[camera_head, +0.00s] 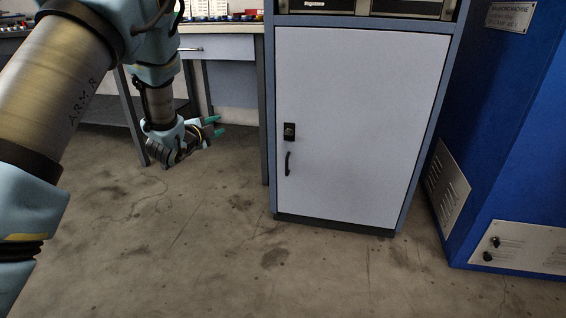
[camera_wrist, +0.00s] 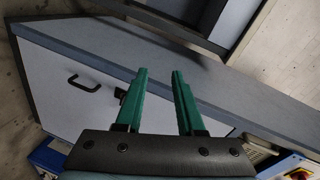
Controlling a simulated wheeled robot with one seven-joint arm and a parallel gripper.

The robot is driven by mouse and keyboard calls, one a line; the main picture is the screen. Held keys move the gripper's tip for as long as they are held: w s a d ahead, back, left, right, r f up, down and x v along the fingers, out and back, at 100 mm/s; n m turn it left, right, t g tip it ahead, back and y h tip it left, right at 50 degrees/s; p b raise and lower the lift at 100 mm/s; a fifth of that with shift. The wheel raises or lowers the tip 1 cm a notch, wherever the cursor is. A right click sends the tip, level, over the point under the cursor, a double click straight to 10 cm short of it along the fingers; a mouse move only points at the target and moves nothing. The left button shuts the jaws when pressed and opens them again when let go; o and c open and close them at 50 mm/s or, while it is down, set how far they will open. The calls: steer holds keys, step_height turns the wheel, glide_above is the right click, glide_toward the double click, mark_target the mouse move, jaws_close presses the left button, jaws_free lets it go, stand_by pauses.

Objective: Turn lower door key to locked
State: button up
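The lower door (camera_head: 360,120) is a pale panel on a blue-grey cabinet, and it looks closed. A black lock plate (camera_head: 289,131) sits near its left edge, above a black bar handle (camera_head: 288,163). A key is too small to make out there, so its angle cannot be told. My gripper (camera_head: 216,127) is left of the door at about lock height, apart from it. In the wrist view, its two green fingers (camera_wrist: 159,72) are apart with nothing between them. The handle (camera_wrist: 84,83) shows left of them, and the lock (camera_wrist: 120,93) is partly hidden by the left finger.
A workbench (camera_head: 228,74) with a drawer stands left of the cabinet, behind my arm. A tall blue machine (camera_head: 510,150) stands to the right. Rack equipment (camera_head: 410,8) sits above the door. The concrete floor (camera_head: 250,260) in front is clear.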

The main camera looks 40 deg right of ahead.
mark_target(288, 135)
steer(key=s+d+f+m+g+h+b, duration=0.45)
steer(key=s+d+f+m, duration=0.3)
steer(key=s+d, duration=0.25)
steer(key=shift+n, duration=0.25)
steer(key=d+b, duration=0.1)
steer(key=d, duration=0.2)
steer(key=w+d+b, duration=0.1)
steer(key=d, duration=0.2)
steer(key=d+b, duration=0.2)
steer(key=d, duration=0.2)
steer(key=shift+w+f, duration=0.3)
steer(key=shift+w, duration=0.05)
jaws_close()
